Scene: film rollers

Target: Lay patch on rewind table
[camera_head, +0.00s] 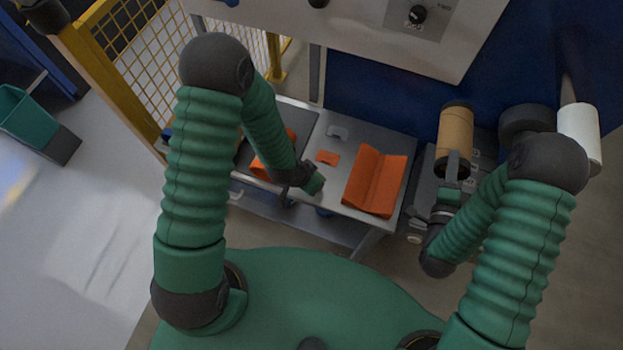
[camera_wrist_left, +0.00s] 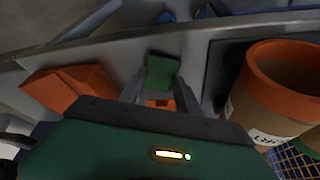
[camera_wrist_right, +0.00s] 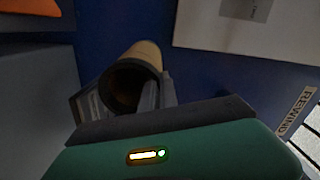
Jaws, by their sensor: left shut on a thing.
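A small green piece (camera_wrist_left: 162,72) shows between the fingertips of my left gripper (camera_wrist_left: 160,88), which is shut on it, low over the grey table (camera_head: 310,128). In the head view the left gripper (camera_head: 315,184) is near the table's front edge, its fingers mostly hidden.
A white roll (camera_head: 579,134) is mounted at the right. A brown roll with an orange rim (camera_wrist_left: 275,90) is beside my left gripper. A yellow mesh fence (camera_head: 135,45) is at left.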

